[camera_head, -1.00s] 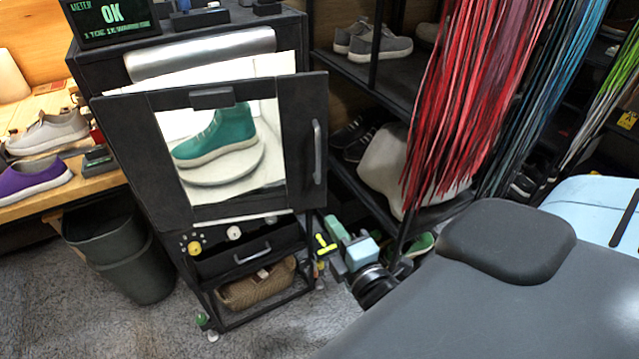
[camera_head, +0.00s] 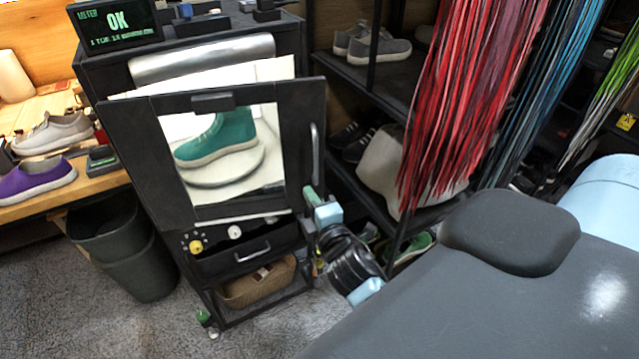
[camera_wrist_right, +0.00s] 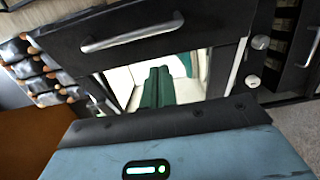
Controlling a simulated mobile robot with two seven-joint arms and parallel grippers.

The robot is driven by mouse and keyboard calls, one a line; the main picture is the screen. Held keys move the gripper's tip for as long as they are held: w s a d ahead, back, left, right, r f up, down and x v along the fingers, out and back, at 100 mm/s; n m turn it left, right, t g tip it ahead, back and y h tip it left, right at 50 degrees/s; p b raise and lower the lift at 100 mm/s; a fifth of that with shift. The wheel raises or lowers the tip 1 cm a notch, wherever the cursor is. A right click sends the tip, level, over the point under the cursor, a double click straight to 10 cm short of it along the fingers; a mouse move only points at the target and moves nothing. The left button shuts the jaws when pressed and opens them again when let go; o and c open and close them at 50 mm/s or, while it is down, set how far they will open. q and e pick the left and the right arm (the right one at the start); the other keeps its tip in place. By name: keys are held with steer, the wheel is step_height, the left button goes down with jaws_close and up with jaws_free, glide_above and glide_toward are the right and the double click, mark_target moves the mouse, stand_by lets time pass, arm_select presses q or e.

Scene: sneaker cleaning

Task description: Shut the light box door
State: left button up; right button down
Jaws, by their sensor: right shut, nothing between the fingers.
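The light box (camera_head: 200,55) is a tall dark cabinet. Its door (camera_head: 300,130), a dark frame with a clear window and a grey upright handle (camera_head: 315,152) at the right, stands ajar, with white interior showing above it. A green high-top shoe (camera_head: 215,142) on a round white stand shows through the window. My right gripper (camera_head: 309,192) is at the door's lower right corner, below the handle; contact cannot be told. Its narrow teal fingers (camera_wrist_right: 157,75) are together and empty in the right wrist view. My left gripper is not in view.
A drawer (camera_head: 225,265) with a handle and a woven basket (camera_head: 262,287) are below the door. A shoe rack (camera_head: 385,75) with hanging laces (camera_head: 465,90) stands at the right. A dark bin (camera_head: 125,250) stands at the left.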

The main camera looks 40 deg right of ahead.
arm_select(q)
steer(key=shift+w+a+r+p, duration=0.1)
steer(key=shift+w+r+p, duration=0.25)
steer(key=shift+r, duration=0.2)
arm_select(e)
steer(key=w+d, duration=0.2)
steer(key=d, duration=0.1)
steer(key=shift+w+d, duration=0.25)
steer(key=shift+d, duration=0.05)
